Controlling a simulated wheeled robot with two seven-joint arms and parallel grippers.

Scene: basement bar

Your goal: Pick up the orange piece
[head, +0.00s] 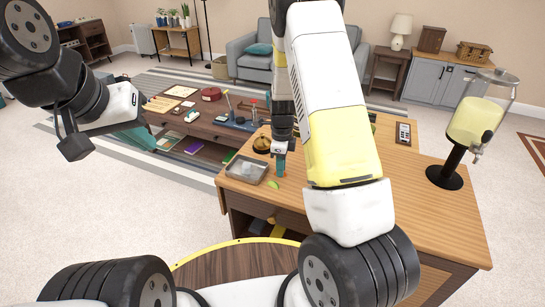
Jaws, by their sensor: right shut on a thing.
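My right gripper (281,160) reaches down over the wooden counter (405,225), just right of a clear tray (246,169). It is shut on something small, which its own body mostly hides. A small blue-green patch shows at its tip, and I cannot tell whether this is the held thing. I cannot make out the orange piece. A small green piece (273,185) lies on the counter just below the gripper. My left gripper (72,140) is raised at the left, away from the counter; its jaw opening is unclear.
A drink dispenser (480,115) on a black stand is at the counter's right. A small dark golden pot (262,143) stands behind the tray. A low table (200,128) with several items is beyond the counter. Carpet (110,210) is clear at the left.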

